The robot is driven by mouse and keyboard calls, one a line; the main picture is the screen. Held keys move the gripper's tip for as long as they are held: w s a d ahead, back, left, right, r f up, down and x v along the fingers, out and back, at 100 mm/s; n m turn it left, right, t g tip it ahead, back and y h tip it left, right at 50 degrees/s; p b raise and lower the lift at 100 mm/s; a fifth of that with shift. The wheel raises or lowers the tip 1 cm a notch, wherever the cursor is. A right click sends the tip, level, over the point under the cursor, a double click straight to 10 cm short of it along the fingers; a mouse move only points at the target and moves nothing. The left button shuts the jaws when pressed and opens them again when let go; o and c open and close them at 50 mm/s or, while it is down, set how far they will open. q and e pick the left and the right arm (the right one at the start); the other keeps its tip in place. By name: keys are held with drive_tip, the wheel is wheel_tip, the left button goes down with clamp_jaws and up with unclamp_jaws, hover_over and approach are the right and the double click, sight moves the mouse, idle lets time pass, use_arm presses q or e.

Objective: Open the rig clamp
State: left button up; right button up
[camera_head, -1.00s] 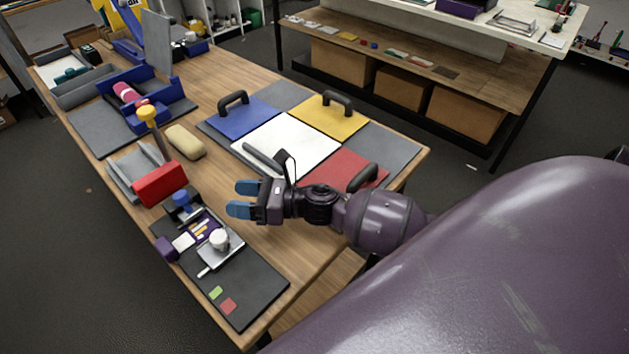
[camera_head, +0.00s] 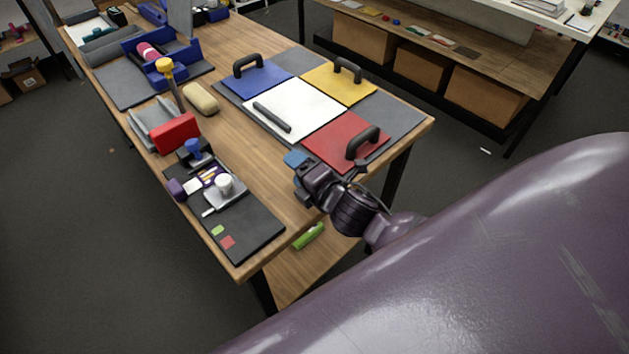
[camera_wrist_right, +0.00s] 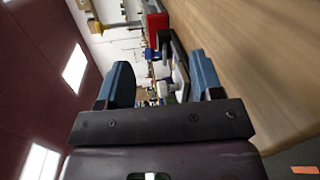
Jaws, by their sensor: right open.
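A dark rig board (camera_head: 252,222) lies along the table's near left edge. It carries a blue knob (camera_head: 193,147) on a dark block, a purple block (camera_head: 177,189), and a metal plate with a white round piece (camera_head: 225,184). I cannot tell for sure which of these parts is the clamp. My right gripper (camera_head: 295,159) is above the table's right part, to the right of the rig and apart from it. In the right wrist view its blue fingers (camera_wrist_right: 161,78) are spread with nothing held, and the rig parts show small beyond them. My left gripper is not in view.
A red block (camera_head: 175,133) and a yellow-topped post (camera_head: 166,68) stand behind the rig. Blue, yellow, white and red panels (camera_head: 290,105), several with black handles, lie to the right. Bare wood (camera_head: 248,165) separates rig and panels.

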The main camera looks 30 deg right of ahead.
drive_tip(key=shift+s+d+f+m+g+h, duration=0.2)
drive_tip(key=shift+s+d+m+h, duration=0.1)
drive_tip(key=shift+s+m, duration=0.35)
drive_tip(key=shift+s+d+f+m+g+h, duration=0.15)
drive_tip(key=shift+s+d+m+h, duration=0.15)
drive_tip(key=shift+s+m, duration=0.3)
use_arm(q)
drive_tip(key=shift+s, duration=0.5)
use_arm(e)
drive_tip(key=shift+w, duration=0.1)
